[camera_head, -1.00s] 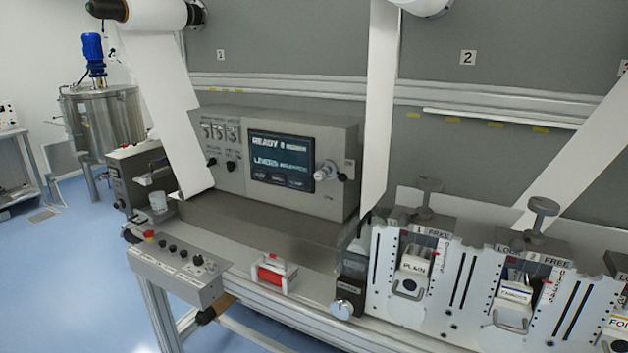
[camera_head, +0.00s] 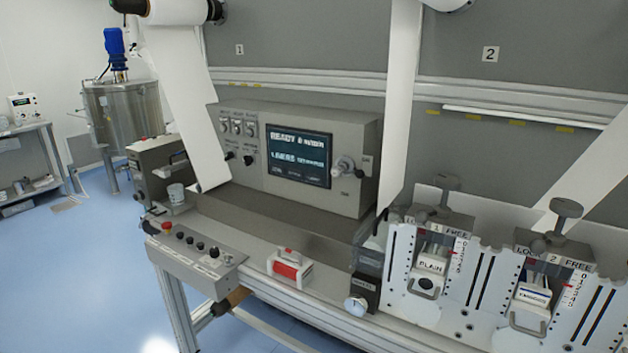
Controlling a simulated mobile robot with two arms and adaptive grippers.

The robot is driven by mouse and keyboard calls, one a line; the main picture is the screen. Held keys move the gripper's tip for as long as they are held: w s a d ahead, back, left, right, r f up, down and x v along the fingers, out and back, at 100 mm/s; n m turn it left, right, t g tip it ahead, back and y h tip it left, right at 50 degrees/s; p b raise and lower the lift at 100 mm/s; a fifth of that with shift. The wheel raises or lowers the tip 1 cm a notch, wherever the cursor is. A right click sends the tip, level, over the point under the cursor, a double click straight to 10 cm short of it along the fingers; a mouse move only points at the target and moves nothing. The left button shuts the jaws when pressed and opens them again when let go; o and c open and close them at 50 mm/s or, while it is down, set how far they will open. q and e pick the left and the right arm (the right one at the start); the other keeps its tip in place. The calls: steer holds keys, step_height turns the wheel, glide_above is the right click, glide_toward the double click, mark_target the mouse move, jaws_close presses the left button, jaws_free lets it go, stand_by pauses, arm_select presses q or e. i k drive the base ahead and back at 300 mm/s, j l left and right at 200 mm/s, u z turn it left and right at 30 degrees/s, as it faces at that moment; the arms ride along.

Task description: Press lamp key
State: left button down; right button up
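A grey control box (camera_head: 300,160) stands on the converter's bed, with a lit screen (camera_head: 298,155) reading "READY 0 m/min". Several small switches (camera_head: 237,126) and dark knobs sit left of the screen, and a lever knob (camera_head: 345,168) sits right of it. A sloped operator panel (camera_head: 195,255) at the front left carries a red button (camera_head: 166,227), several black knobs or buttons and one joystick-like control. The labels are too small to read, so I cannot tell which control is the lamp key. Neither of my grippers is in view.
White web (camera_head: 190,100) hangs down left of the box, and another strip (camera_head: 400,100) hangs right of it. A red and white block (camera_head: 289,267) lies on the front ledge. Station units (camera_head: 432,265) fill the right. Blue floor (camera_head: 80,290) at left is clear.

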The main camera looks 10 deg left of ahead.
mark_target(317, 179)
steer(key=i+l+u, duration=0.1)
steer(key=i+l, duration=1)
